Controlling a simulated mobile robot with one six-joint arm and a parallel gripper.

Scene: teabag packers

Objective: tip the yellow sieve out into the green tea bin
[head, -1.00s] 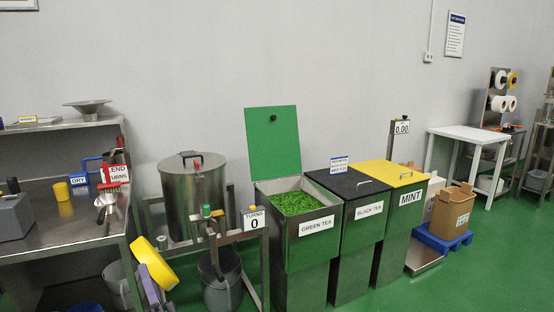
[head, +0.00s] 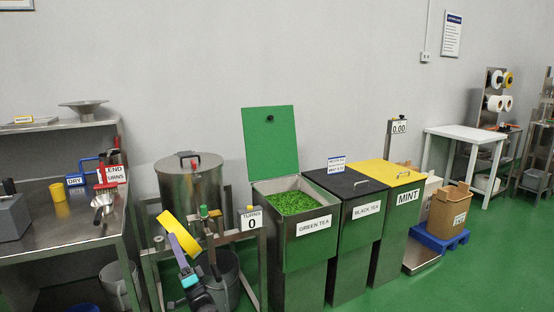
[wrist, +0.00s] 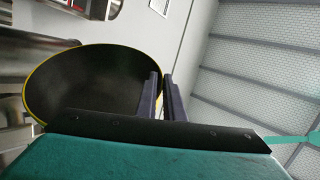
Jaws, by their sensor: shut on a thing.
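The yellow sieve (head: 167,228) is held up in front of the steel drum, tilted steeply, with its yellow side toward the head camera. In the wrist view the sieve (wrist: 85,85) shows a dark round mesh with a yellow rim; I see no tea on it. My gripper (head: 182,240) is shut on the sieve's edge; its two fingers (wrist: 163,96) show at the rim in the wrist view. The green tea bin (head: 305,255) stands to the right of the gripper, apart from it. Its green lid is up and it is full of green leaf.
A steel frame with a "TURNS 0" sign (head: 251,219) stands between my gripper and the bin. The drum (head: 190,190) is behind. Closed black tea (head: 352,215) and mint (head: 400,215) bins stand right of the green bin. A steel workbench (head: 60,230) is at left.

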